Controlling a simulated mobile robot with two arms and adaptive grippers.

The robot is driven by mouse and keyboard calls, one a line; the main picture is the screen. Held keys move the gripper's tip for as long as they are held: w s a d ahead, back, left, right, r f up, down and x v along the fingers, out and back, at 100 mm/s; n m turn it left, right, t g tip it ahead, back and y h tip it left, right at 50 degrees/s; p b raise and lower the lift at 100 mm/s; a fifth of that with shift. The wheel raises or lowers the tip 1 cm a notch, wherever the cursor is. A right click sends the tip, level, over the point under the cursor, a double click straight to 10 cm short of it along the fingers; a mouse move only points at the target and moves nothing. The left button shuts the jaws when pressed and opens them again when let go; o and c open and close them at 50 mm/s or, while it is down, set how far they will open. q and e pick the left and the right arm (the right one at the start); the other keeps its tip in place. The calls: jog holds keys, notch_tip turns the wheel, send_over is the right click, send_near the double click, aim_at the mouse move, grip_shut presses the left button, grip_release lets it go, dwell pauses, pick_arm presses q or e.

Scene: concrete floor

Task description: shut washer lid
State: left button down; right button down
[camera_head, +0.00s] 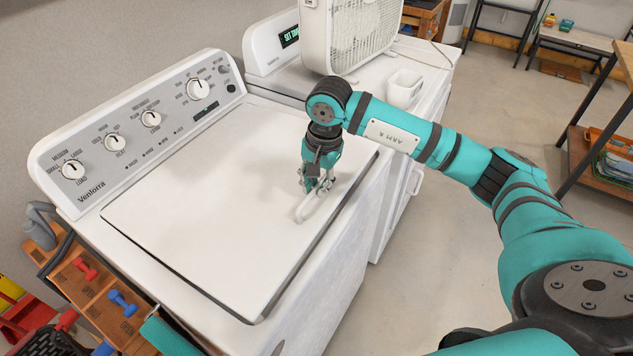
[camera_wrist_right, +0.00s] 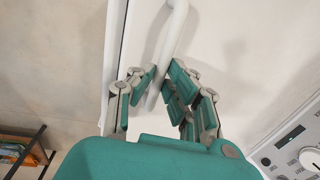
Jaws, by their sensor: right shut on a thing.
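The white washer lid (camera_head: 220,190) lies flat over the washer top (camera_head: 355,195), looking level with it, with a thin dark gap along its edges. A white bar handle (camera_head: 312,207) is on the lid near its right edge. My right gripper (camera_head: 318,188) is at this handle, pointing down. In the right wrist view, the right gripper's fingers (camera_wrist_right: 162,88) are closed on the white handle (camera_wrist_right: 172,35), one finger on each side. The fingers hide part of the handle. My left gripper is not in view.
The washer's control panel (camera_head: 135,125) with several knobs stands along the back. A second white appliance with a box fan (camera_head: 350,35) and a white cup (camera_head: 404,88) is beyond. A wooden shelf with dumbbells (camera_head: 95,290) is at lower left.

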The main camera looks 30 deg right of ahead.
aim_at(318, 201)
jog(key=shift+f, duration=0.1)
jog(key=shift+t, duration=0.4)
jog(key=f+b, duration=0.1)
jog(key=b, duration=0.1)
jog(key=f+b, duration=0.1)
jog(key=f, duration=0.1)
jog(key=f+b, duration=0.1)
jog(key=b, duration=0.1)
jog(key=shift+s+d+f+b, duration=0.15)
jog(key=shift+s+d+b, duration=0.1)
jog(key=shift+s+b, duration=0.1)
jog(key=shift+s+a, duration=0.1)
jog(key=c, duration=1.4)
grip_release()
jog(key=shift+o, duration=0.2)
